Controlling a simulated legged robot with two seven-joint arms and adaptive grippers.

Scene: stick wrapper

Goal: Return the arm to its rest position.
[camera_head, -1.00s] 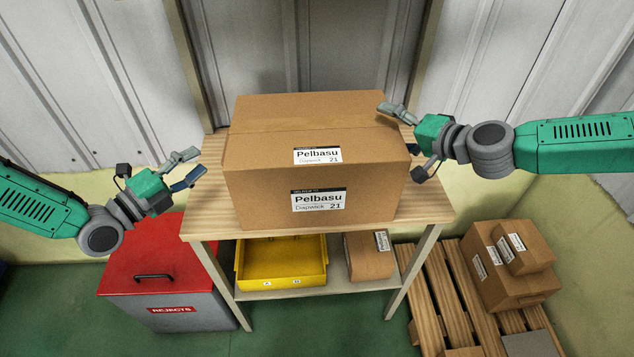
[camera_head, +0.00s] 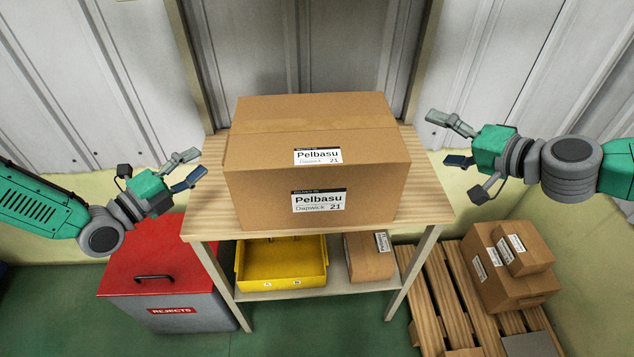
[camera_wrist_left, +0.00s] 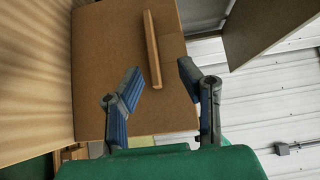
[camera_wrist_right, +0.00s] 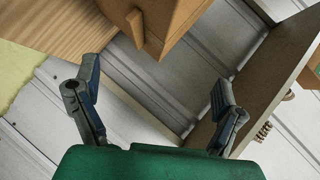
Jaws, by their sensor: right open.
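A large closed cardboard box (camera_head: 270,190) with white "Pelbasu" labels stands upright on the wooden table (camera_head: 430,205). My right gripper (camera_head: 442,138) is open and empty, in the air to the right of the box and clear of it. In the right wrist view its spread fingers (camera_wrist_right: 155,105) have nothing between them, and the box (camera_wrist_right: 175,20) shows beyond. My left gripper (camera_head: 192,167) is open and empty, apart from the box on its left side. The left wrist view shows the box's brown side (camera_wrist_left: 100,50) beyond the open fingers (camera_wrist_left: 160,85).
A yellow bin (camera_head: 282,262) and a small carton (camera_head: 367,259) sit on the lower shelf. A red-lidded rejects container (camera_head: 152,262) stands at the lower left. A wooden pallet with cartons (camera_head: 508,278) is at the lower right. A grey corrugated wall is behind the table.

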